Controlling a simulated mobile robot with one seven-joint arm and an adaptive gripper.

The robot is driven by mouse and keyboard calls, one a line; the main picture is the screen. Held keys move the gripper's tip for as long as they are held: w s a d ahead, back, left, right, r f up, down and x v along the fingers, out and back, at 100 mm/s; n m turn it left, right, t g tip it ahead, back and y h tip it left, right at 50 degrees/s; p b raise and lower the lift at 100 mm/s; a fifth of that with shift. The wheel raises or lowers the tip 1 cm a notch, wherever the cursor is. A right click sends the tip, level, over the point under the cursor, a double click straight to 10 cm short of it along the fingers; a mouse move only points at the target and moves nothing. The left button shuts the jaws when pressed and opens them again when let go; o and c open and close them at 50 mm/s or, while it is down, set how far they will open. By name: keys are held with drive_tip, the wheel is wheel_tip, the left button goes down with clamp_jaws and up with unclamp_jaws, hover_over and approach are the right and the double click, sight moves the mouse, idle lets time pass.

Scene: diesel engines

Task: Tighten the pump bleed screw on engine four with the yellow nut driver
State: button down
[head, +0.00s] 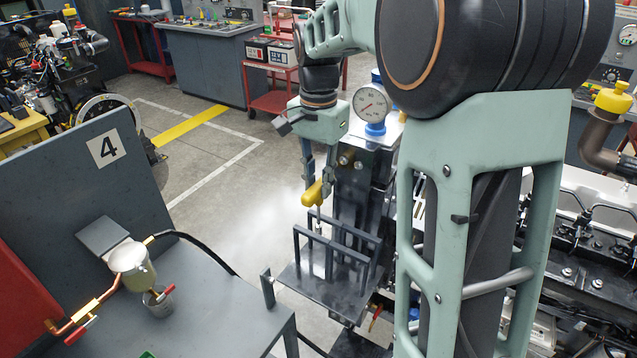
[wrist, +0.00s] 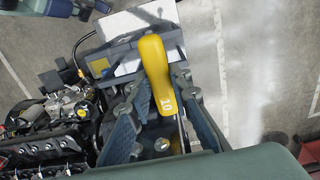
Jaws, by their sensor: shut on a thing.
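The yellow nut driver (head: 314,195) is in my gripper (head: 318,186), its yellow handle between the fingers and its thin shaft pointing down. In the wrist view the yellow handle (wrist: 158,80), marked "10", shows between the two fingers (wrist: 160,110). The shaft reaches down to a dark rack (head: 330,250) with upright frames on a small shelf; I cannot tell whether the tip is clear of it. A plate numbered 4 (head: 108,147) stands at the left. An engine (head: 590,235) is partly visible at the right, behind my arm. The pump bleed screw cannot be made out.
A grey bench (head: 215,320) at front left carries a filter bowl (head: 132,265), a small cup (head: 159,300) and red-handled valves. A pressure gauge (head: 371,104) stands behind the rack. A red cart (head: 275,100) with batteries is farther back. Open floor (head: 230,180) lies left of the rack.

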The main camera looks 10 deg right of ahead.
sight(319, 184)
wheel_tip(319, 184, up, 4)
drive_tip(key=shift+f+p, duration=0.1)
drive_tip(key=shift+p, duration=0.8)
drive_tip(key=shift+r, duration=1.4)
